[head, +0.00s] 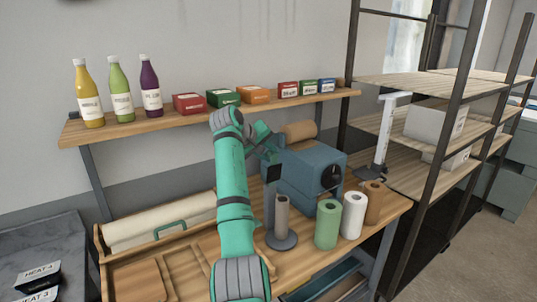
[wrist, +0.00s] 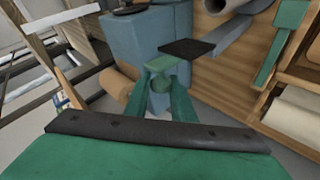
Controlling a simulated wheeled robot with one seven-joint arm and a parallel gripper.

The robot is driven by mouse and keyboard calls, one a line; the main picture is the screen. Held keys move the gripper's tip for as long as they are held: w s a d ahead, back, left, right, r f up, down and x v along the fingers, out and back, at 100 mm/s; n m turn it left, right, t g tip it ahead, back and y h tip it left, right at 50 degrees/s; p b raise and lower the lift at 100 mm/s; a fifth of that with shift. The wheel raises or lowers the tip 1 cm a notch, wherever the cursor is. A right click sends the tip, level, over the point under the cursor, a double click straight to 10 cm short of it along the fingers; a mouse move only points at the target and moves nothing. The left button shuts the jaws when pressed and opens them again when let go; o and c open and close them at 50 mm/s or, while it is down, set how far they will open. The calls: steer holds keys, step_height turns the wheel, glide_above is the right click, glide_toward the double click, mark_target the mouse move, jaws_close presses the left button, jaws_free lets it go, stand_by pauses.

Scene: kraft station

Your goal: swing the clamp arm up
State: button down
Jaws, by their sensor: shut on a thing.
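The blue machine (head: 310,175) stands on the wooden bench, with a dark round knob on its front. It also shows in the wrist view (wrist: 130,42). My gripper (head: 264,150) is at the machine's left front corner. In the wrist view its green fingers (wrist: 162,74) are closed together on a small part, mostly hidden between the tips, which I take to be the clamp arm's end. A flat black pad (wrist: 187,49) lies just beyond the tips; it shows as a dark block (head: 272,173) in the head view. The rest of the clamp arm cannot be clearly made out.
A brown roll (head: 299,131) sits on top at the machine's back. A grey stand with an upright roll (head: 282,216) and green (head: 328,224), white (head: 353,215) and brown (head: 375,203) rolls stand in front. A shelf (head: 180,125) with bottles and boxes runs behind.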

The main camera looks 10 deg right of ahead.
steer(key=shift+w+f, duration=0.1)
steer(key=shift+f, duration=0.1)
steer(key=c, duration=1.5)
jaws_free()
steer(key=shift+w+a, duration=0.1)
steer(key=shift+c, duration=0.2)
steer(key=shift+d, duration=0.3)
steer(key=shift+v, duration=0.9)
steer(key=v, duration=0.9)
steer(key=shift+s, duration=0.25)
steer(key=shift+w, duration=0.1)
